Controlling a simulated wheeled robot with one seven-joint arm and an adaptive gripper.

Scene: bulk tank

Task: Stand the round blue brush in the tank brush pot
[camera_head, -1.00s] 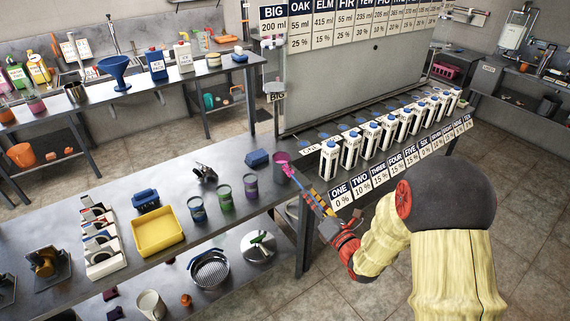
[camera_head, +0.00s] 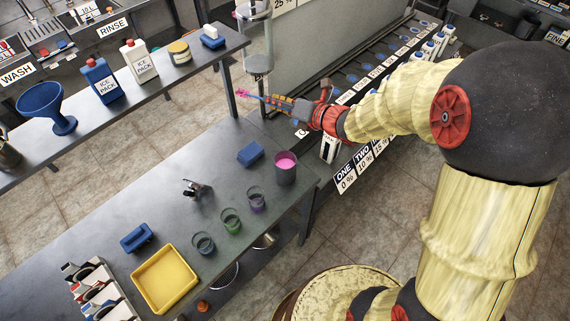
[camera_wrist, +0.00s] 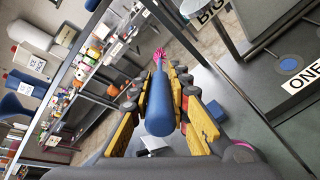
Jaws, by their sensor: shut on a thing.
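My gripper (camera_head: 292,104) is shut on a brush with a blue handle (camera_wrist: 159,105) and a pink head (camera_head: 242,96). The brush lies nearly level in the head view, its pink head pointing left, clear of the table. In the wrist view the handle runs between my fingers and the pink head (camera_wrist: 159,54) points away. I cannot tell whether this is the tank brush pot.
A blue block (camera_head: 250,153) and several small cups, one green (camera_head: 231,222), stand near the pot. A yellow tray (camera_head: 166,281) is nearer.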

